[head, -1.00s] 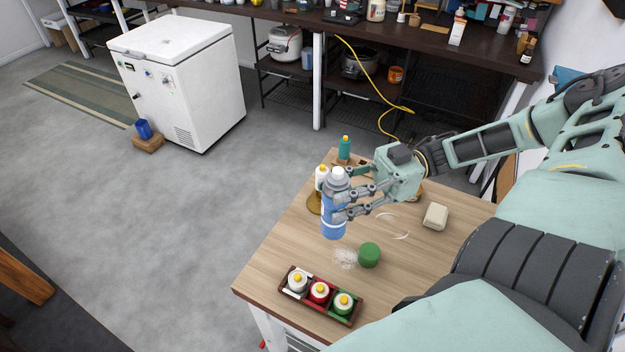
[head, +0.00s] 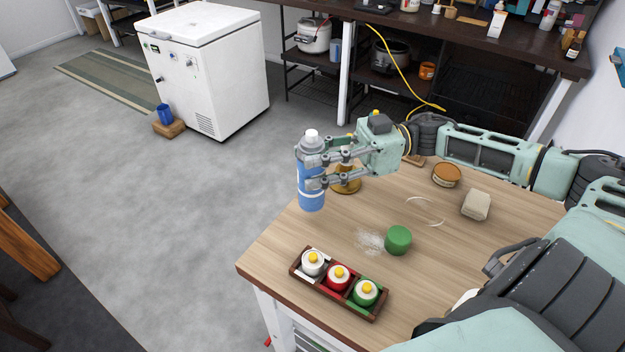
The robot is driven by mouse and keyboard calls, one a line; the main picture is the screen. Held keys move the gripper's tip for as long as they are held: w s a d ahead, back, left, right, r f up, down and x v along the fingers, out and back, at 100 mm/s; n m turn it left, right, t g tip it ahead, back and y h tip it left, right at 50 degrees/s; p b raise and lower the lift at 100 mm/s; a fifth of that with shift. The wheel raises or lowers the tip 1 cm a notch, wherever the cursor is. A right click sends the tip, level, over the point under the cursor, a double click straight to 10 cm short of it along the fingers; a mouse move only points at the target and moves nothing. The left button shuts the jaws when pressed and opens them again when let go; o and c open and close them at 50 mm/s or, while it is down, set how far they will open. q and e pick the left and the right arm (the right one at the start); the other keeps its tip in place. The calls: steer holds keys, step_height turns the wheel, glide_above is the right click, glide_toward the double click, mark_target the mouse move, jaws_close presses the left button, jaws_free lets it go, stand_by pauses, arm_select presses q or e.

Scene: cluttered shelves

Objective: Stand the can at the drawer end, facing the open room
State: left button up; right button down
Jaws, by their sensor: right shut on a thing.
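The can (head: 311,190) is blue with a grey shoulder and a white cap. My right gripper (head: 318,166) is shut on its upper body and holds it roughly upright. In the head view, the can's lower end overlaps the left edge of the wooden table (head: 300,228); the height of any gap below it is hard to judge. My right arm comes in from the right across the back of the table. My left gripper is not in view.
A divided tray (head: 329,297) with white, red and green yellow-topped containers lies at the near left. A green cylinder (head: 398,240), a pale block (head: 476,205), a round brown tin (head: 446,174) and a brass base (head: 345,181) stand on the table. Open floor lies left.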

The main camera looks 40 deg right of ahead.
mark_target(314, 175)
steer(key=shift+w+a+f, duration=0.1)
steer(key=shift+w+f, duration=0.05)
steer(key=shift+f, duration=0.95)
steer(key=shift+w+f, duration=0.1)
steer(key=shift+f, duration=1.05)
steer(key=c, duration=1.4)
jaws_free()
steer(key=shift+o, duration=0.2)
steer(key=v, duration=1.2)
steer(key=shift+r, duration=0.2)
